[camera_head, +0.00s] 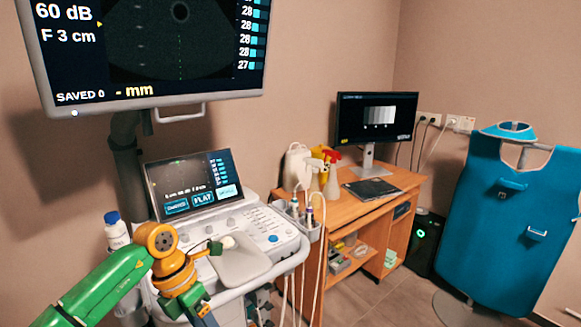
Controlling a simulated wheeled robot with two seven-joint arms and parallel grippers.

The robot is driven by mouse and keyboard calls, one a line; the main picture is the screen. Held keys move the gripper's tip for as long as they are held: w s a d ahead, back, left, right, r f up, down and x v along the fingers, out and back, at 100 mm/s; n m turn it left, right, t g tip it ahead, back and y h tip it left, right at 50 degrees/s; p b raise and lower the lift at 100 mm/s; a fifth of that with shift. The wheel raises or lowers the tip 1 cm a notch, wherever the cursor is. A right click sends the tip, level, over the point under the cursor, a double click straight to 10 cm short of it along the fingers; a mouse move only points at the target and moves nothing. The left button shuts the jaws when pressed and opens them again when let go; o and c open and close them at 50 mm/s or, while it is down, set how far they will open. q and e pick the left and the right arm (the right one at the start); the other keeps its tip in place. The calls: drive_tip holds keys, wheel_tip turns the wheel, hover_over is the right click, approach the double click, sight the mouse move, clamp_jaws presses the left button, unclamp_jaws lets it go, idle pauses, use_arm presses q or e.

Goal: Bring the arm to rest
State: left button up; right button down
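My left arm (118,283), green with orange joints, comes in from the lower left and bends in front of the ultrasound console (262,224). Its wrist part (177,272) is beside the console's left front, near the grey pad (240,260). A small green part (215,247) shows close to a pale rounded thing (228,241) at the pad's back edge; I cannot tell whether they touch. The fingers of my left gripper cannot be made out clearly. My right arm and gripper are not in view.
A large monitor (150,45) hangs above the console's touchscreen (193,184). A white bottle with blue cap (116,231) stands at its left. Probes (310,214) hang at its right with cables. Beyond are a wooden desk (345,207) and blue apron (500,225). Some floor (375,295) is clear.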

use_arm(q)
drive_tip(key=w+d+f+n+t+h, duration=0.1)
drive_tip(key=d+f+n+t+h, duration=0.2)
drive_tip(key=d+h, duration=0.35)
drive_tip(key=w+d+f+n+h, duration=0.1)
drive_tip(key=d+f+n+h, duration=0.2)
drive_tip(key=d+n+h, duration=0.4)
drive_tip(key=s+a+f+n+t+y, duration=0.1)
drive_tip(key=a+f+n+t+y, duration=0.35)
drive_tip(key=f+n, duration=0.45)
drive_tip(key=a+f+n+t+y, duration=0.4)
drive_tip(key=f+n+t+y, duration=0.1)
drive_tip(key=f+n, duration=0.35)
drive_tip(key=s+a+f+n+g+y, duration=0.35)
drive_tip(key=s+a+f+n, duration=0.2)
drive_tip(key=s+f, duration=0.45)
drive_tip(key=s+a+f+n+g+y, duration=0.1)
drive_tip(key=s+f+n+g, duration=0.1)
drive_tip(key=s, duration=0.7)
drive_tip(key=s+a+f+n+g+y, duration=0.1)
drive_tip(key=s+f+n+g, duration=0.2)
drive_tip(key=s, duration=0.6)
drive_tip(key=s+a+f+n+g+y, duration=0.1)
drive_tip(key=s+f, duration=0.3)
drive_tip(key=s, duration=0.5)
drive_tip(key=shift+f+n+g+y, duration=0.35)
drive_tip(key=shift+n+g, duration=0.35)
drive_tip(key=shift+g, duration=0.1)
